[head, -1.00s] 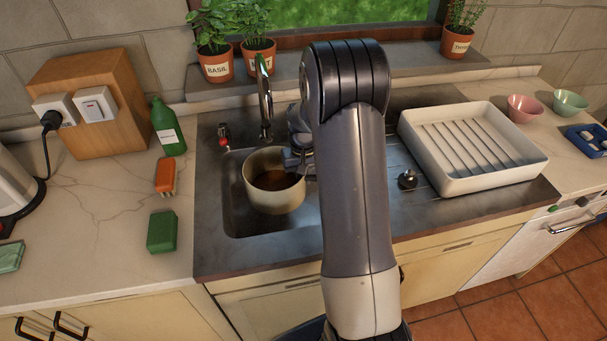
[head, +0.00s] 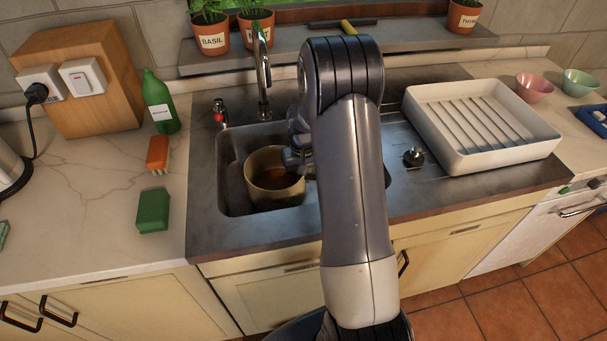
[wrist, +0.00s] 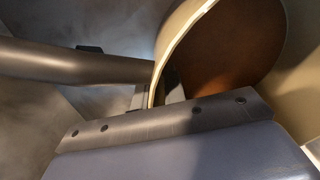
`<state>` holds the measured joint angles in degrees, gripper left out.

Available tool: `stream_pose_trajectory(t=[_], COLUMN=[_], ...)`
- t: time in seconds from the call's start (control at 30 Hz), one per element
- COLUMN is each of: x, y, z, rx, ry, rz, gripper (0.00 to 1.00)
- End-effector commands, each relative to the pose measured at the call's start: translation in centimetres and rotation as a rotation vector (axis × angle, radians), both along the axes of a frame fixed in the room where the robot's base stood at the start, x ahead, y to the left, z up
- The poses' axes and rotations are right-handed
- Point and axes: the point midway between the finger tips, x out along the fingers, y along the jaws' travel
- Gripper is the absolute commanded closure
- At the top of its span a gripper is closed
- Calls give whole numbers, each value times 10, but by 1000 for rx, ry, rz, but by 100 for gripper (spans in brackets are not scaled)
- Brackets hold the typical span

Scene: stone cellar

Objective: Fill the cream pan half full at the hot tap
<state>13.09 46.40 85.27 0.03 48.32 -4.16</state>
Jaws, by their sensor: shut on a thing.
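The cream pan (head: 263,189) is inside the sink basin (head: 232,195), below and in front of the tap. Its inside looks brown; I cannot tell whether it holds water. The tall curved tap (head: 262,70) stands behind it, with no stream visible. A small tap handle marked red (head: 219,113) is to the left. My gripper (head: 299,158) is shut on the pan at its right side, partly hidden by my arm. In the wrist view the pan's rim (wrist: 172,48) is close to the gripper, and a dark round bar (wrist: 75,66) lies at the left.
A white ribbed drying tray (head: 440,137) and a dark knob (head: 413,157) are right of the basin. A green bottle (head: 160,105), an orange brush (head: 157,152) and a green sponge (head: 153,211) stand left. Herb pots (head: 211,38) line the sill behind the tap.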

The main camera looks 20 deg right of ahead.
Motion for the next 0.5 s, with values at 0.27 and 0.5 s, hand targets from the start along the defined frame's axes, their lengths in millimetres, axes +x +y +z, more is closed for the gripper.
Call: stream_pose_trajectory(t=[0.27,0.5], x=[0,1], y=[0,0], z=[-3,-3], rx=[0,0], ry=[-2,-2], rz=[0,0], gripper=[100,82])
